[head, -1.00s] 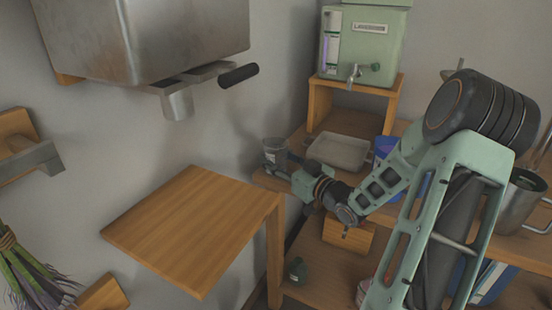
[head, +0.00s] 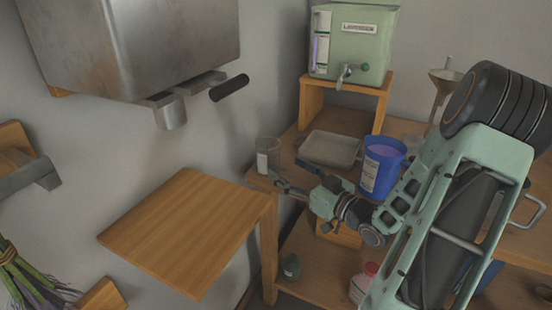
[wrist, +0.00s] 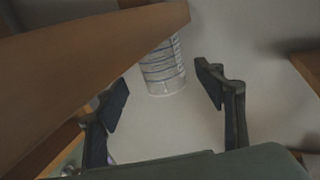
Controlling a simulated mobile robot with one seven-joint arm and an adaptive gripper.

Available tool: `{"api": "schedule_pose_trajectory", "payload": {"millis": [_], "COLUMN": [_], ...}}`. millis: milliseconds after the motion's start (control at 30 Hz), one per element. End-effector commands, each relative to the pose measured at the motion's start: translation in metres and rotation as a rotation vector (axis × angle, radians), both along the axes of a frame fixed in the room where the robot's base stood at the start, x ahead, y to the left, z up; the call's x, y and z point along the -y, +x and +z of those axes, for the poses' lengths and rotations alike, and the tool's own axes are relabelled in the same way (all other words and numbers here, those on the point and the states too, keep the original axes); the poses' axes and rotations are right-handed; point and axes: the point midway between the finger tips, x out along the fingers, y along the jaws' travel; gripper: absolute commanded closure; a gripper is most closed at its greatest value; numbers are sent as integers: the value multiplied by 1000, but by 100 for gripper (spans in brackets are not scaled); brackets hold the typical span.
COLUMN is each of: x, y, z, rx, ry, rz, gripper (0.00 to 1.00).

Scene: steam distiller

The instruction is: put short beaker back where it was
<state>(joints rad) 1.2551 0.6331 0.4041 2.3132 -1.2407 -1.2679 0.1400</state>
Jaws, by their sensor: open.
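The short beaker (head: 267,155), clear glass with a pale label, stands upright on the left corner of the wooden shelf table, beside a shallow tray. It also shows in the wrist view (wrist: 163,72), ahead of and between my two fingers, with its top partly hidden by a wooden board. My gripper (head: 284,175) is open and empty, just to the lower right of the beaker. In the wrist view my gripper's spread fingers (wrist: 164,92) have a gap to the glass on both sides.
A grey tray (head: 329,149) and a blue jug (head: 381,166) stand right of the beaker. A green dispenser (head: 354,45) sits on a wooden stand behind. A bare wooden wall shelf (head: 187,228) is at front left, below a metal tank (head: 130,45).

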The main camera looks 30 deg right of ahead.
Motion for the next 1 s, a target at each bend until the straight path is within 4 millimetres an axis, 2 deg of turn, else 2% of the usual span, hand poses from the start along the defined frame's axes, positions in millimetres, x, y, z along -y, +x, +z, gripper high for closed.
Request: {"api": "schedule_pose_trajectory", "payload": {"millis": [100, 300, 1000], "x": [5, 8, 8], "y": [-17, -30, -30], "z": [1, 0, 0], "rx": [0, 0, 0], "ry": [1, 1, 0], "rz": [-2, 0, 0], "gripper": [37, 37, 37]}}
